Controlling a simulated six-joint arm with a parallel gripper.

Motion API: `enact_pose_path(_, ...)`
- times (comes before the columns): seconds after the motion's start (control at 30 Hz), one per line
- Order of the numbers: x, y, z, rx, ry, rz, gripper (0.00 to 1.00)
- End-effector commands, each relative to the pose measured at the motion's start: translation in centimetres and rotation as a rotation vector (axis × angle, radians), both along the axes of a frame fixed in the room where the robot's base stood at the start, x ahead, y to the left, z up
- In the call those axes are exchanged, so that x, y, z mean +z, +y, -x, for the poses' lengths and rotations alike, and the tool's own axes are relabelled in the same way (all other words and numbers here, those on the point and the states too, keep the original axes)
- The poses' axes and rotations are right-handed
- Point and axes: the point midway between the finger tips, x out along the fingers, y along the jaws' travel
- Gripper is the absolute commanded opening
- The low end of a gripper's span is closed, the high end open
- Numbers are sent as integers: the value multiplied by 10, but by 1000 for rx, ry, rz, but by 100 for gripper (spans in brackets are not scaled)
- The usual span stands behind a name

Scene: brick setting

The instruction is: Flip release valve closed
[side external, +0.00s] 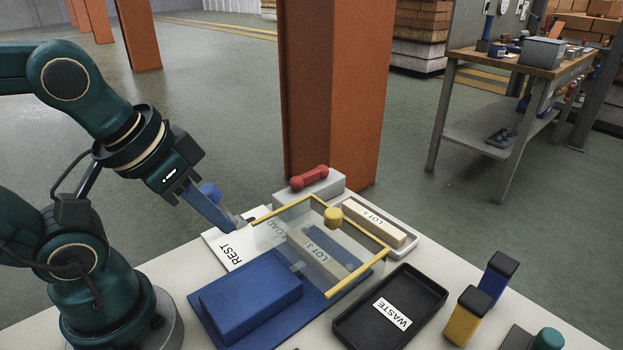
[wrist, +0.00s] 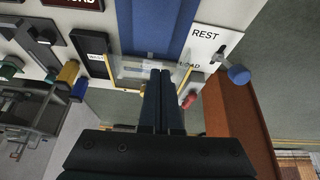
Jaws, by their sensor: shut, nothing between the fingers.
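My gripper (side external: 241,221) is shut and empty, its fingertips above the table near the left edge of a clear, yellow-edged cover (side external: 377,273). In the wrist view the shut fingers (wrist: 161,72) point at the cover; contact cannot be told. A blue knob (side external: 210,192) shows behind my fingers; the wrist view shows it (wrist: 238,75) on a grey stem, right of the fingers. A red handle (side external: 310,178) lies across a grey block (side external: 322,190) behind the cover. I cannot tell which of these is the release valve. A cream LOT 3 block (side external: 318,257) shows through the cover.
A blue fixture (side external: 250,306) stands at the front. A black WASTE tray (side external: 432,287) and a LOT 5 tray (side external: 405,247) lie to the right, with yellow (side external: 467,318) and blue (side external: 497,276) posts beyond. An orange column (side external: 330,90) stands behind the table.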

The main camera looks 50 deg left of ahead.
Motion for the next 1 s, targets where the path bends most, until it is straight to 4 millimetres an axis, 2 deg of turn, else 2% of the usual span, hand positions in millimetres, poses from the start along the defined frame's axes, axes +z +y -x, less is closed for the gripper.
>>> enact_pose_path(0.3, 56, 25, -35, 194, -9, -47, 0)
enact_pose_path(0.5, 80, 38, -68, 302, 12, -96, 0)
enact_pose_path(0.73, 94, 46, -112, 420, 29, -156, 0)
enact_pose_path(1.0, 88, 45, -162, 533, 38, -233, 0)
